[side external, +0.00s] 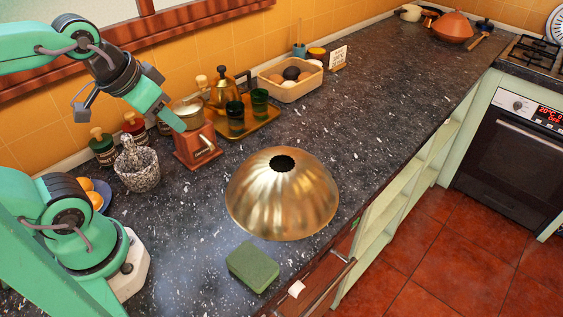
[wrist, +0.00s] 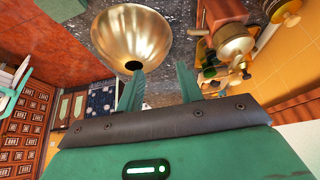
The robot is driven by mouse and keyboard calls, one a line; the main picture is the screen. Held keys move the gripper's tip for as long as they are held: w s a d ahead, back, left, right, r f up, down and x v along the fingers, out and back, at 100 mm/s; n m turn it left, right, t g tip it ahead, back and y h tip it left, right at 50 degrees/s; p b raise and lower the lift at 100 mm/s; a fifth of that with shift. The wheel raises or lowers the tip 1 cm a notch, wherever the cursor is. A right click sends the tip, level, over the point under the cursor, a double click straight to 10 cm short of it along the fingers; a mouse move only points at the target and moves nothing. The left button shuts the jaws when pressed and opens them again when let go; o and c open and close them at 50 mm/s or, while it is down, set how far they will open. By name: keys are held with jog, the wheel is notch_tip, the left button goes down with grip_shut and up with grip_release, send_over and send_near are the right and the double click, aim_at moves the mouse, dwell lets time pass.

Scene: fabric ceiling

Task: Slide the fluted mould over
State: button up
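The fluted mould (side external: 283,205) is a shiny gold-brown dome with a dark round hole at its top. It rests on the dark speckled counter near the front edge. In the wrist view the mould (wrist: 130,35) lies beyond my fingertips, upper left of middle. My gripper (side external: 180,126) is raised above the counter near the wooden grinder, well to the left of the mould and apart from it. In the wrist view my gripper (wrist: 159,70) shows two green fingers spread with nothing between them. The mould's underside is hidden.
A green sponge (side external: 252,267) lies in front of the mould, near the counter edge. A wooden grinder (side external: 198,147), a stone mortar (side external: 137,172) and a tray (side external: 256,127) with dark green glasses stand behind and left. The counter (side external: 375,115) right of the mould is clear.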

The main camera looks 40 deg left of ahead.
jog(key=shift+w+r, duration=0.1)
jog(key=shift+w, duration=0.05)
grip_shut()
jog(key=w+d+r+g, duration=0.1)
jog(key=w+d+g, duration=0.1)
jog(key=w, duration=0.6)
jog(key=w+d+f+g, duration=0.2)
jog(key=w+f, duration=0.3)
jog(key=w, duration=0.1)
jog(key=w+d+f+g, duration=0.1)
jog(key=w+d+f, duration=0.2)
jog(key=w+f, duration=0.2)
jog(key=w+d+f+g, duration=0.2)
jog(key=w+f, duration=0.2)
jog(key=w, duration=0.4)
jog(key=shift+w+d+f+g, duration=0.1)
jog(key=shift+d+f+g, duration=0.05)
jog(key=shift+f+g, duration=0.2)
